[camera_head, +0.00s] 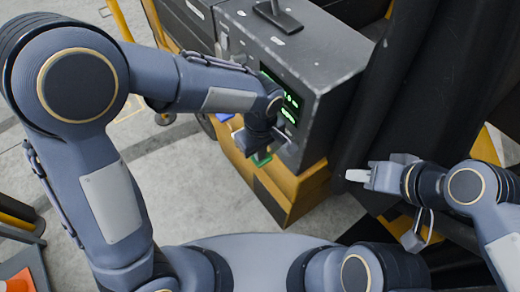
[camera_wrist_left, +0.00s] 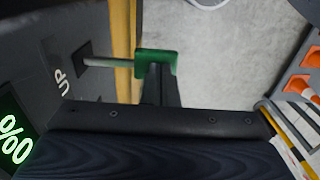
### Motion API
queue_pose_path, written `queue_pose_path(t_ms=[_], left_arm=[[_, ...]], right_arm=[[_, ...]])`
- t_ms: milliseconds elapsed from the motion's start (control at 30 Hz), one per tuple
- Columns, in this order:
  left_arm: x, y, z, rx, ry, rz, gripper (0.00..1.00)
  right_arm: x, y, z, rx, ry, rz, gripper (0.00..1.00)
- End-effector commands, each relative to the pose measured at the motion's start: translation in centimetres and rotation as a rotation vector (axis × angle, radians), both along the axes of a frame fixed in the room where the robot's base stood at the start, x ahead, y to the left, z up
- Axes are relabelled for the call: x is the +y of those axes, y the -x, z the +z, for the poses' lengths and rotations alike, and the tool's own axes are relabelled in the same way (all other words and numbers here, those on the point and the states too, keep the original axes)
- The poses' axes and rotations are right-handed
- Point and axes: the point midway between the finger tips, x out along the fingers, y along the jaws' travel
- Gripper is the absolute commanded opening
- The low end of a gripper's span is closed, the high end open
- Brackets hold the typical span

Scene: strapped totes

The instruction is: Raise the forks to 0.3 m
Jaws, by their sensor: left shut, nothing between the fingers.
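A green lever handle (camera_wrist_left: 155,63) sits on a pale rod from a dark panel marked "UP" (camera_wrist_left: 62,80). It also shows in the head view (camera_head: 262,159), low on the side of the dark control box (camera_head: 298,55). My left gripper (camera_head: 262,143) is shut and empty beside the handle. In the left wrist view its fingers (camera_wrist_left: 160,85) overlap the handle's lower edge; I cannot tell whether they touch it. No forks are visible.
A blue part (camera_head: 223,117) shows left of the green handle. A yellow truck body (camera_head: 285,190) lies under the box. Dark vertical mast parts (camera_head: 410,90) stand at the right. Concrete floor (camera_head: 175,175) is open at left.

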Motion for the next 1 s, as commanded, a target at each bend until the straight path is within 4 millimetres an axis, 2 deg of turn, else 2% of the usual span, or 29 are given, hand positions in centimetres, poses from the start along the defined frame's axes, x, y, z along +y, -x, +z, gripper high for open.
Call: queue_pose_path(t_ms=[133, 233, 500, 700, 1000], left_arm=[[0.0, 0.0, 0.0, -0.001, 0.002, 0.000, 0.00], [0.1, 0.0, -0.6, -0.014, 0.019, 0.000, 0.00], [0.5, 0.4, -3.0, -0.121, 0.166, 0.001, 0.00], [0.7, 0.4, -3.9, -0.188, 0.258, 0.001, 0.00], [0.7, 0.5, -4.3, -0.189, 0.261, 0.000, 0.00]], right_arm=[[0.0, 0.0, -0.1, 0.000, 0.000, 0.000, 0.36], [0.0, 0.0, -1.0, 0.000, 0.000, 0.000, 0.36], [0.0, 0.0, -6.7, 0.000, 0.000, 0.000, 0.36], [0.0, 0.0, -9.4, 0.000, 0.000, 0.000, 0.36], [0.0, 0.0, -9.8, 0.000, 0.000, 0.000, 0.36]])
